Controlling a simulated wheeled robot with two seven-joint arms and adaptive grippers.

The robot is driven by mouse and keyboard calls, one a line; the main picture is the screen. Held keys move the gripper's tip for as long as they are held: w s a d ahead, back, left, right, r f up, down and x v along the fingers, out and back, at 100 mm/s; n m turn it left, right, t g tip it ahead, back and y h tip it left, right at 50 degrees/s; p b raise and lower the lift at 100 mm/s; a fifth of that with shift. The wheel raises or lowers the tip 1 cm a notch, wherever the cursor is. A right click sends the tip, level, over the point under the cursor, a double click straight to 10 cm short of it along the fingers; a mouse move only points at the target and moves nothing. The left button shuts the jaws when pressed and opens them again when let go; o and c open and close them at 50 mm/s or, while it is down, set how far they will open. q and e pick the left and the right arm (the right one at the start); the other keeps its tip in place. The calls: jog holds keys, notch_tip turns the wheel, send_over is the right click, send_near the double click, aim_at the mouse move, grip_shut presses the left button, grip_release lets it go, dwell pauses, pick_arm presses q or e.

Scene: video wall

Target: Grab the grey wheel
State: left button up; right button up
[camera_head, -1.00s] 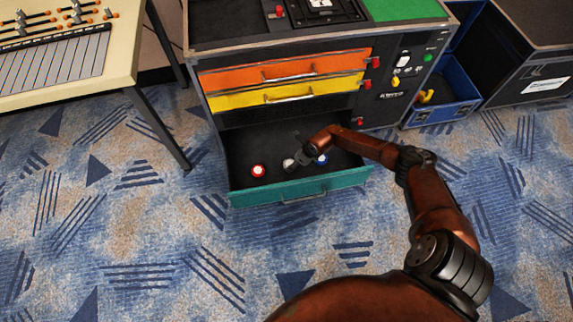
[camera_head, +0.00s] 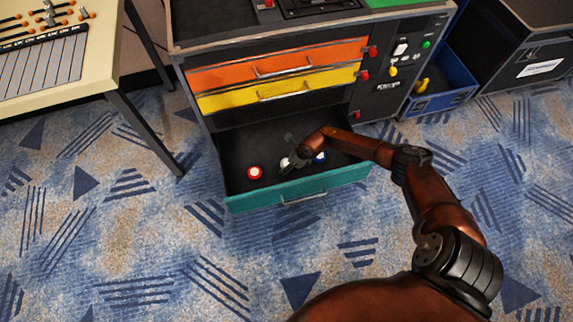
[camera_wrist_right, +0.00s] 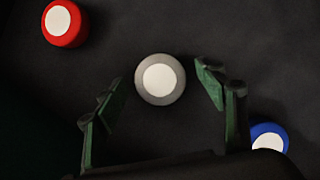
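The grey wheel (camera_wrist_right: 160,79), with a white centre, lies on the dark floor of the open teal drawer (camera_head: 335,181). In the right wrist view it sits just beyond and between my right gripper's fingertips (camera_wrist_right: 158,85), with a gap on both sides. The right gripper is open, pointing down into the drawer. In the head view the gripper (camera_head: 288,160) partly covers the grey wheel (camera_head: 284,162). My left gripper is not in view.
A red wheel (camera_wrist_right: 65,23) lies to the left of the grey one, and a blue wheel (camera_wrist_right: 268,139) lies close beside the right finger. Above the drawer are the shut yellow (camera_head: 280,88) and orange (camera_head: 280,63) drawers. A table (camera_head: 100,75) stands at the left.

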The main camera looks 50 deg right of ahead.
jog(key=c, duration=1.2)
jog(key=shift+c, duration=0.5)
jog(key=shift+r, duration=0.1)
